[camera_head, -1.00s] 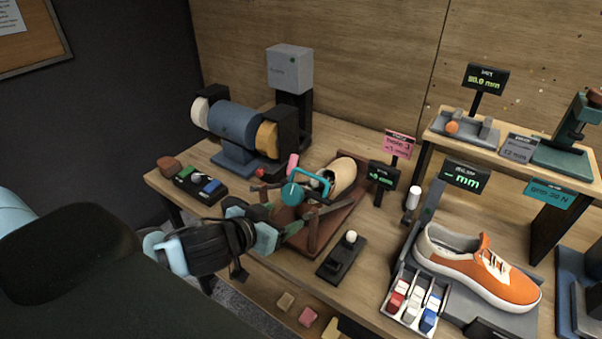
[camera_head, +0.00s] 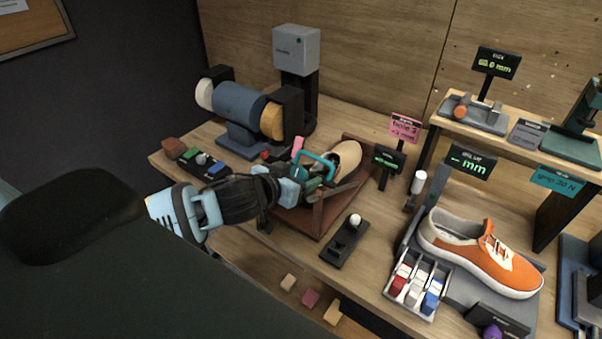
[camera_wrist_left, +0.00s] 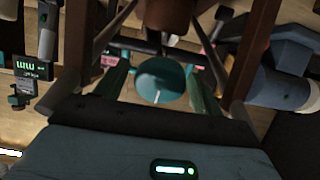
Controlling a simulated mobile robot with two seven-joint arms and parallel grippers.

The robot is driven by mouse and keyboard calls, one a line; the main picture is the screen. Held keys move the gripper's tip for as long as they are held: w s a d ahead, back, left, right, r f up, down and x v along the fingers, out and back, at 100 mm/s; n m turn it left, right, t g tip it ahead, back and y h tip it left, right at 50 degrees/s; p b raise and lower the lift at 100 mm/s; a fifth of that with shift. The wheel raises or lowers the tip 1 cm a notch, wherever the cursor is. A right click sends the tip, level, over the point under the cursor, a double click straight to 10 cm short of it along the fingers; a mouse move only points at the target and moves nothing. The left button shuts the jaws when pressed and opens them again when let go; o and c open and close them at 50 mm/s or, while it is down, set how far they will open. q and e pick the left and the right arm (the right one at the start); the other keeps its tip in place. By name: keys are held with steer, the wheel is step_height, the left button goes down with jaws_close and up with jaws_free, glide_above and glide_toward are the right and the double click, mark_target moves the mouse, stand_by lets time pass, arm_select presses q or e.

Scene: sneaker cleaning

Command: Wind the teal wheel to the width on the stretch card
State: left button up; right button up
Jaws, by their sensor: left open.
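The teal wheel (camera_head: 299,171) is at the near end of the brown wooden stretcher frame (camera_head: 318,215), which has a teal handle and holds a beige shoe form (camera_head: 343,158). In the left wrist view the teal wheel (camera_wrist_left: 160,83) appears as a disc with a pale mark. My left gripper (camera_head: 297,187) is open at the wheel; in the wrist view its fingers lie on either side of the disc. I cannot tell whether they touch it. A pink card (camera_head: 404,128), its small text unclear, stands behind a small black display (camera_head: 388,158) with green text. My right gripper is out of view.
A blue grinder (camera_head: 240,108) stands behind left. A black lever base (camera_head: 344,241) with a white knob is right of the frame. A raised shelf (camera_head: 510,148) is at the back right.

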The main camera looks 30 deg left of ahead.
arm_select(q)
steer(key=shift+w+f, duration=0.2)
steer(key=shift+w, duration=0.5)
steer(key=c, duration=0.9)
steer(key=shift+m, duration=0.4)
